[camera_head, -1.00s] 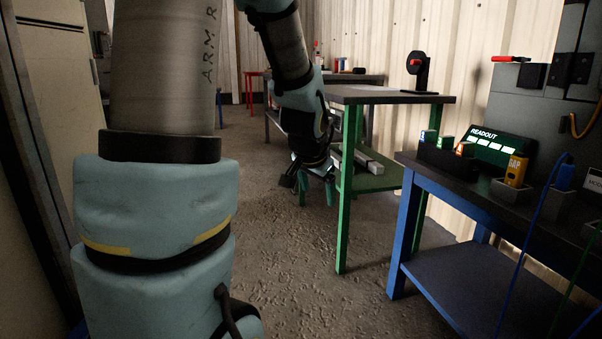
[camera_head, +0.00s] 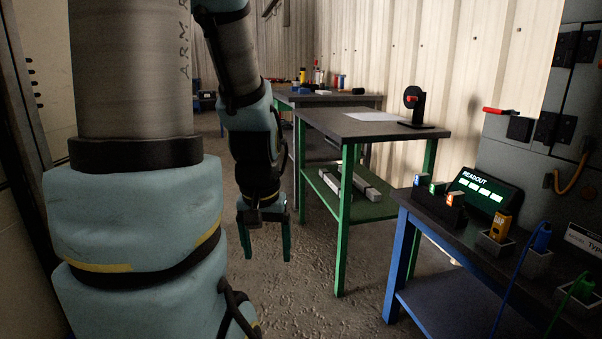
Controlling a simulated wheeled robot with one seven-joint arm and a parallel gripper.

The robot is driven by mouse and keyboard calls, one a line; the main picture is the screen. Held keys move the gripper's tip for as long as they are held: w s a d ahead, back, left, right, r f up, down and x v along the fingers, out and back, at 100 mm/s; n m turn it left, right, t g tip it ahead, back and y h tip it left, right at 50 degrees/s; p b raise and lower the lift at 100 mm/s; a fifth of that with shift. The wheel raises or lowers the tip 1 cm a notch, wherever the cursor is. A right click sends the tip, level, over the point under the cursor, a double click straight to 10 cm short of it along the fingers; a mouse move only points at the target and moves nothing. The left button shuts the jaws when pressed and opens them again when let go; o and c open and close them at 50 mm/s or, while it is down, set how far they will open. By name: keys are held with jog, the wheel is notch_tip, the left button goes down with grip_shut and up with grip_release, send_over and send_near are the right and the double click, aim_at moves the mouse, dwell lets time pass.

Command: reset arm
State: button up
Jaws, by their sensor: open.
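My gripper (camera_head: 266,254) hangs at the end of my arm, left of the green-legged table, with its fingers pointing down over the bare floor. Its two fingers are spread apart with nothing between them. My arm's large upper links fill the left of the picture, and the forearm comes down from the top toward the gripper. No part of the gripper visibly touches the table.
The green-legged table (camera_head: 372,124) stands close right of my gripper, with metal bars (camera_head: 349,186) on its lower shelf. A blue bench (camera_head: 458,239) holds a readout box (camera_head: 484,191) and a yellow device (camera_head: 499,228). A cluttered table (camera_head: 330,99) stands behind. Floor between is clear.

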notch_tip(320, 180, up, 23)
jog(key=p, duration=2)
jog(key=shift+p, duration=0.3)
